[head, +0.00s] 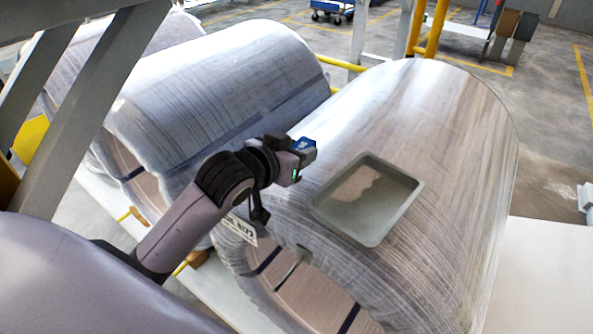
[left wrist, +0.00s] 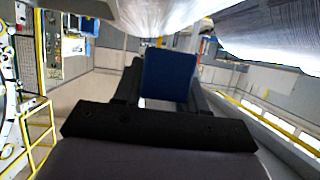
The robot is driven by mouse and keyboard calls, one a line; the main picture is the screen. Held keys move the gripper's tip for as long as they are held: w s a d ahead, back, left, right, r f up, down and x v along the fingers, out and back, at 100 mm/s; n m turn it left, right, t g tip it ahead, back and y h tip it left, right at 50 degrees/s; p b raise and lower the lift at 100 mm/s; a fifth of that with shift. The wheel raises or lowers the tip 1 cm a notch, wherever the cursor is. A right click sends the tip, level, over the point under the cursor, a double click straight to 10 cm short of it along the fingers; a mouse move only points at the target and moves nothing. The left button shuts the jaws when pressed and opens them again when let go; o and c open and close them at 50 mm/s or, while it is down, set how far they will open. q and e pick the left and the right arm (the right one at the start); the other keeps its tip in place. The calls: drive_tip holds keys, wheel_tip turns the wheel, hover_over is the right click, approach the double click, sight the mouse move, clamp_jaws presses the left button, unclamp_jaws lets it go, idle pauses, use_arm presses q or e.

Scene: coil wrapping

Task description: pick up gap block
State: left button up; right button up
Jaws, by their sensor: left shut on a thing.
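The gap block (head: 306,147) is a small blue block at the end of my left arm in the head view. It also shows in the left wrist view as a dark blue face (left wrist: 168,76) between the fingers. My left gripper (head: 298,150) is shut on it and holds it by the upper left side of the front coil (head: 440,110). I cannot tell whether the block touches the coil. My right gripper is in neither view.
A shallow grey-green tray (head: 399,217) sits on top of the front coil. A second wrapped coil (head: 215,85) lies behind to the left. A grey slanted frame (head: 85,105) stands at the left, and yellow rails (head: 343,64) run behind the coils.

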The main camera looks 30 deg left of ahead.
use_arm(q)
wheel_tip(320, 180, up, 13)
drive_tip(key=shift+f, duration=0.2)
